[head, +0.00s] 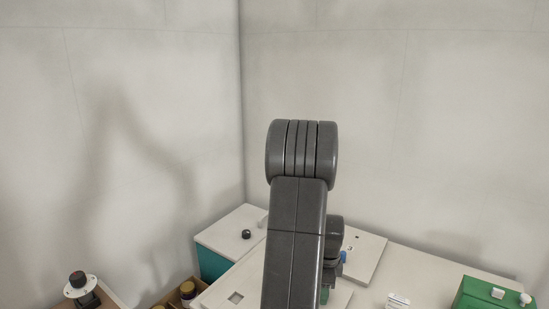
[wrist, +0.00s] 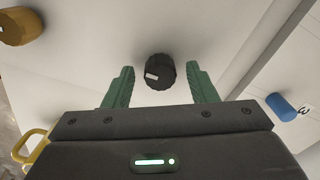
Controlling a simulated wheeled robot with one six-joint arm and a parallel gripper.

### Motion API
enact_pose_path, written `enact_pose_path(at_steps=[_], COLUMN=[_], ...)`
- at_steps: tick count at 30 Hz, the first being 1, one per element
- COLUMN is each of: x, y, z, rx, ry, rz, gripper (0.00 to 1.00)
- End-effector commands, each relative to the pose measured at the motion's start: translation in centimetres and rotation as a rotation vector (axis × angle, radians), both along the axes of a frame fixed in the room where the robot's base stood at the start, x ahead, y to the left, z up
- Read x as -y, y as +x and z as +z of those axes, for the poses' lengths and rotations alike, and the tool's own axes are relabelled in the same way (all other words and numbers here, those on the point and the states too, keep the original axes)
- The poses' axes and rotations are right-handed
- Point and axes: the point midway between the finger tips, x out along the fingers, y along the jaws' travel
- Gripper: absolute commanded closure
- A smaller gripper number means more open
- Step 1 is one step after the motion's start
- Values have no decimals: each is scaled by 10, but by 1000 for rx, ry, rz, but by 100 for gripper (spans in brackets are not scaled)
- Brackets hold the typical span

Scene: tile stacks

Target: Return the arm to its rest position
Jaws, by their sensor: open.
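My arm (head: 295,235) rises through the middle of the head view, with its dark grey elbow at the top and the wrist folded down behind it. My gripper (wrist: 160,75) shows in the wrist view with two green fingers apart and nothing held between them. A black knob (wrist: 159,71) with a small white mark lies beyond and between the fingertips, on a white surface. In the head view the fingers are mostly hidden behind my arm.
A teal box with a white top (head: 228,232) bears a black knob. A green box (head: 490,295) stands at the right. A blue cylinder (wrist: 281,107) and an orange-brown knob (wrist: 20,26) show in the wrist view. A black-topped knob device (head: 78,284) stands at left.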

Motion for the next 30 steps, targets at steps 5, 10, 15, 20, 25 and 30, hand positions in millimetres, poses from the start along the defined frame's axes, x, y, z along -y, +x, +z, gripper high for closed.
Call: enact_pose_path(at_steps=[5,10,15,20,25,30], x=[0,0,0,0,0,0], y=[0,0,0,0,0,0], z=[0,1,1,1,1,1], rx=[0,0,0,0,0,0], ry=[0,0,0,0,0,0], rz=[145,284,423,555,693,832], gripper=[48,48,48,48,48,48])
